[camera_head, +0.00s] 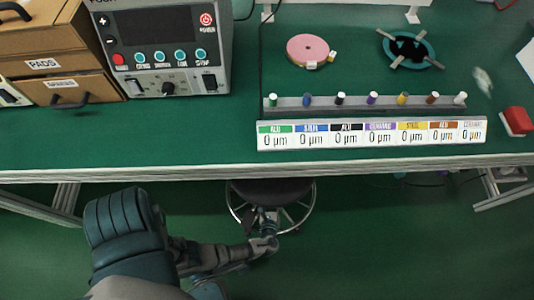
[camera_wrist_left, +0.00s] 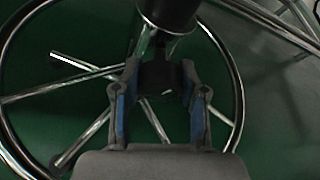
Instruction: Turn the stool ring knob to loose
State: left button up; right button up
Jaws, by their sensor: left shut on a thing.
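The stool stands under the front edge of the bench, with its dark round seat (camera_head: 270,190) partly hidden by the bench top. Its chrome foot ring (camera_head: 308,212) circles below the seat. In the left wrist view the foot ring (camera_wrist_left: 238,90), its spokes and the dark column (camera_wrist_left: 168,14) show. My left gripper (camera_head: 265,243) reaches in from the left to the stool. In the left wrist view its two blue-padded fingers (camera_wrist_left: 158,90) are shut on the dark ring knob (camera_wrist_left: 158,78) below the column. The knob's setting cannot be read. My right gripper is not in view.
The green bench (camera_head: 190,130) spans above the stool, its pale front edge (camera_head: 130,173) close over my arm. On it are a control unit (camera_head: 160,50), a row of bottles, a label strip (camera_head: 370,133) and a pink disc (camera_head: 308,48). Floor around the stool is clear.

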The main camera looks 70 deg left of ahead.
pick_arm(q)
jog(key=shift+s+d+f+m+g+p, duration=0.1)
jog(key=shift+d+m+g+p, duration=0.15)
jog(key=shift+m+g+p, duration=0.35)
jog(key=shift+f+m, duration=0.1)
jog(key=shift+m, duration=0.3)
jog(key=o, duration=1.1)
jog(key=shift+o, duration=0.3)
jog(key=shift+r, duration=0.2)
jog(key=v, duration=1.2)
jog(key=shift+f, duration=0.2)
jog(key=shift+w+d, duration=0.1)
jog(key=shift+w, duration=0.15)
